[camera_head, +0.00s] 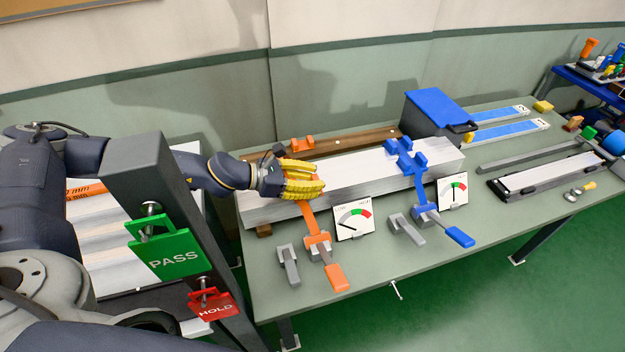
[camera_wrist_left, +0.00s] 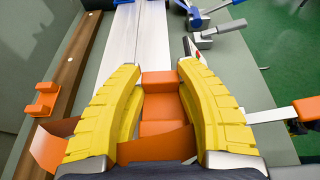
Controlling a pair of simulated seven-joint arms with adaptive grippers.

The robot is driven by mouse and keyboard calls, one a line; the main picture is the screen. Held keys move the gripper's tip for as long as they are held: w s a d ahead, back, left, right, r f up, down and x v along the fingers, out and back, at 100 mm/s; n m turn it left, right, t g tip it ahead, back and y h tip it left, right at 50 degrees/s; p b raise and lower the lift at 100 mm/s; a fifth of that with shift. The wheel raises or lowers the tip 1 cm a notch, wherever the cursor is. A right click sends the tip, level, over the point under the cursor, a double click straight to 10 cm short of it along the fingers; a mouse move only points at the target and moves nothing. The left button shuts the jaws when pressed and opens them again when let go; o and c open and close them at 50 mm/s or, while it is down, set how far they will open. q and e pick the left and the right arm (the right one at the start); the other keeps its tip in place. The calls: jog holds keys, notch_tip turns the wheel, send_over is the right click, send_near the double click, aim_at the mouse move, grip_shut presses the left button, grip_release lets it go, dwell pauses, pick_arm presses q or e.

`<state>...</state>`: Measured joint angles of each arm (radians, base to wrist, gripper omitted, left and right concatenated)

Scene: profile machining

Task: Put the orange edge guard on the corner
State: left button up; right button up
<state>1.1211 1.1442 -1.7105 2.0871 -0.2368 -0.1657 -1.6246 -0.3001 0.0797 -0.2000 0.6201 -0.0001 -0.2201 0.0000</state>
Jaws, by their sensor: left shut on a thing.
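The orange edge guard (camera_wrist_left: 160,108) shows between the yellow fingers of my left gripper (camera_head: 318,180) in the left wrist view, where the fingers (camera_wrist_left: 160,70) are shut on it. The head view mostly hides it behind the fingers. The gripper is low over the near left part of the silver profile (camera_head: 360,180), beside the arm of the orange clamp (camera_head: 318,243). Whether the guard touches the profile's edge I cannot tell. An orange flap also shows left of the fingers in the wrist view. My right gripper is not in view.
A brown rail (camera_head: 355,143) behind the profile carries an orange bracket (camera_head: 302,143). A blue clamp (camera_head: 426,212) and a blue guard (camera_head: 405,157) sit to the right. Two gauges stand in front. The green PASS tag (camera_head: 170,254) hangs at the left.

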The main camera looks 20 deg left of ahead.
pick_arm(q)
jog(key=shift+f, duration=0.55)
jog(key=o, duration=1)
jog(key=shift+o, duration=0.2)
jog(key=shift+r, duration=0.15)
jog(key=shift+r, duration=0.2)
jog(key=v, duration=1.2)
jog(key=shift+r, duration=0.25)
